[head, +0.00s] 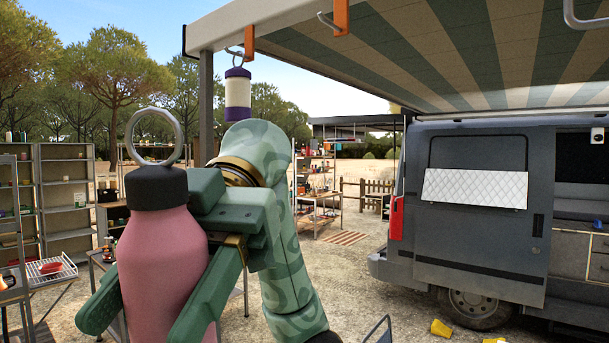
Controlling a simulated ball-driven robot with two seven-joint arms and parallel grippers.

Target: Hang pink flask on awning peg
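The pink flask (163,265) has a dark cap and a large grey ring (154,137) on top. It stands upright, close to the camera at the left of the head view. My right gripper (160,295) has its green fingers on either side of the flask body and is shut on it; the flask's bottom is cut off by the frame. An orange awning peg (341,17) with a metal hook sits on the awning edge, up and right of the flask, and is empty. My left gripper is not in view.
A second orange peg (249,43) carries a hanging purple and white flask (237,94). The striped awning (440,50) spans the top right, above the grey van (480,220). Shelves (65,190) and a rack with a red item on its tray stand at left.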

